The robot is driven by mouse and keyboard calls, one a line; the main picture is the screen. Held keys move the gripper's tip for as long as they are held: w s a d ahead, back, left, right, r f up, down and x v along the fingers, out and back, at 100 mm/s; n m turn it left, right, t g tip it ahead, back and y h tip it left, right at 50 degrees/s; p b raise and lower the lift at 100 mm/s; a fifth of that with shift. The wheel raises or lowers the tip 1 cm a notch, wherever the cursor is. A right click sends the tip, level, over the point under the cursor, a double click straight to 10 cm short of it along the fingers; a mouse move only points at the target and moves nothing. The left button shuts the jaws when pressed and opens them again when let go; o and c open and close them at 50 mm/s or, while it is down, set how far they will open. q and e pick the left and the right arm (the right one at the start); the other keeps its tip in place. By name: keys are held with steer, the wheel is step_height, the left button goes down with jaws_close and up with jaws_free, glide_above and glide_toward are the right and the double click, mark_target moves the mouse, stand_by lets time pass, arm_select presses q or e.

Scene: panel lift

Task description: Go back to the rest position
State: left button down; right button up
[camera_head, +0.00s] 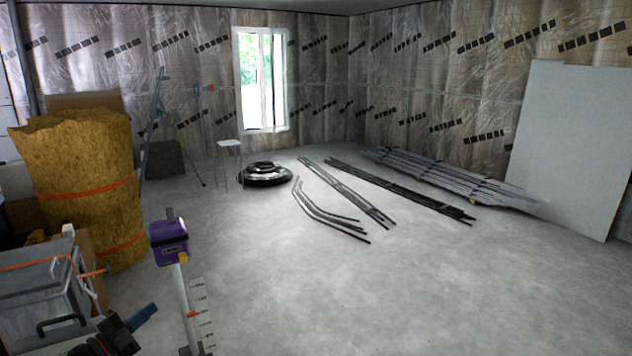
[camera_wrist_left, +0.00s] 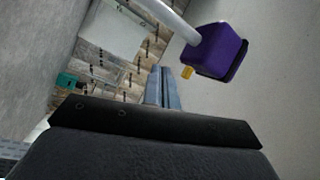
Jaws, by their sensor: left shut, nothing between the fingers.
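My left gripper (camera_head: 148,311) shows at the bottom left of the head view, a dark body with blue fingers. In the left wrist view its blue fingers (camera_wrist_left: 165,88) lie together, shut and empty. A purple box-shaped device (camera_head: 169,242) sits on top of a white pole, to the right of and beyond my left gripper. The purple device also shows in the left wrist view (camera_wrist_left: 213,50), to the right of the fingertips and apart from them. My right gripper is in neither view.
A grey case (camera_head: 40,283) and an insulation roll (camera_head: 80,185) stand at the left. Long metal profiles (camera_head: 400,188) and a black coil (camera_head: 265,174) lie on the floor. A large pale panel (camera_head: 570,145) leans at the right wall. The middle floor is clear.

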arm_select(q)
steer(key=s+d+f+n+g+y, duration=0.2)
steer(key=s+d+f+n+y, duration=0.3)
steer(key=s+f+n, duration=0.25)
steer(key=s+d+f+n+g+y, duration=0.2)
steer(key=s+d+f+n+y, duration=0.35)
steer(key=f, duration=0.35)
steer(key=s+d+f+n+g, duration=0.25)
steer(key=s+d+g, duration=0.3)
steer(key=s, duration=0.55)
steer(key=s+d+f+n+g, duration=0.2)
steer(key=s+d+f+g, duration=0.3)
steer(key=s, duration=0.7)
steer(key=s+d+f, duration=0.1)
steer(key=d+f, duration=0.1)
steer(key=f, duration=1.3)
steer(key=s+d+f+h, duration=0.1)
steer(key=s+d+f, duration=0.1)
steer(key=f, duration=1.4)
steer(key=shift+s+d+f+g, duration=0.15)
steer(key=shift+s+d+g, duration=0.15)
steer(key=shift+d+g, duration=0.25)
steer(key=shift+w+d, duration=0.15)
